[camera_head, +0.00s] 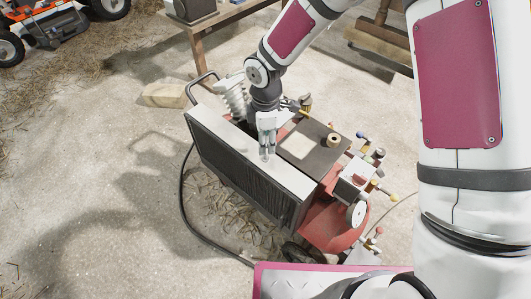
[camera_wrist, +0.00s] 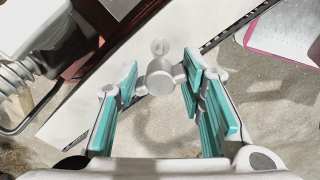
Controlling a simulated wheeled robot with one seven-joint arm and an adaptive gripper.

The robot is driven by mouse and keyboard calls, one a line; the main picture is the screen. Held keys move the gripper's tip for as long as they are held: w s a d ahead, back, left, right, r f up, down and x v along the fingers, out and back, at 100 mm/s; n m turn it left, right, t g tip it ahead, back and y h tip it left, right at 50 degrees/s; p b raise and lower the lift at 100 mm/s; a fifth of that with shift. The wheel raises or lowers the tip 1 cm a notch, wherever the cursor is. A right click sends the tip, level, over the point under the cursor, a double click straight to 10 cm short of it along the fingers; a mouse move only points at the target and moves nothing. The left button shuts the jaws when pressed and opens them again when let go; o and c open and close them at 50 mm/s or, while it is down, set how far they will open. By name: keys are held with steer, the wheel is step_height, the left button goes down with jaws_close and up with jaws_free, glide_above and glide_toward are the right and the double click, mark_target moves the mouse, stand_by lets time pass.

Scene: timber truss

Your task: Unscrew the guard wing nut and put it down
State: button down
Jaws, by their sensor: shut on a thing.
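The wing nut (camera_wrist: 160,80) is a pale grey round body with two small wings, seen between my fingers in the wrist view. My gripper (camera_wrist: 161,88) is shut on it, a teal pad on either side. In the head view my gripper (camera_head: 267,140) points down over the pale top of the guard (camera_head: 235,140), a long box with a dark finned side. A small round grey piece (camera_wrist: 160,47) shows just beyond the nut; I cannot tell if it is a stud. I cannot tell whether the nut is still threaded on.
A red compressor (camera_head: 335,225) with valves and gauges stands right of the guard. A hose (camera_head: 183,205) curves along the floor. Open floor lies at left.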

steer(key=m+b, duration=0.1)
steer(key=m, duration=0.3)
steer(key=shift+m, duration=0.4)
steer(key=m, duration=0.5)
steer(key=shift+b, duration=0.3)
steer(key=m, duration=0.4)
steer(key=shift+m, duration=0.4)
steer(key=m, duration=0.5)
steer(key=shift+p, duration=0.35)
steer(key=s+d+p, duration=0.3)
steer(key=s+p, duration=0.1)
steer(key=s, duration=0.7)
steer(key=shift+s+d, duration=0.15)
steer(key=shift+s, duration=0.1)
stand_by(0.4)
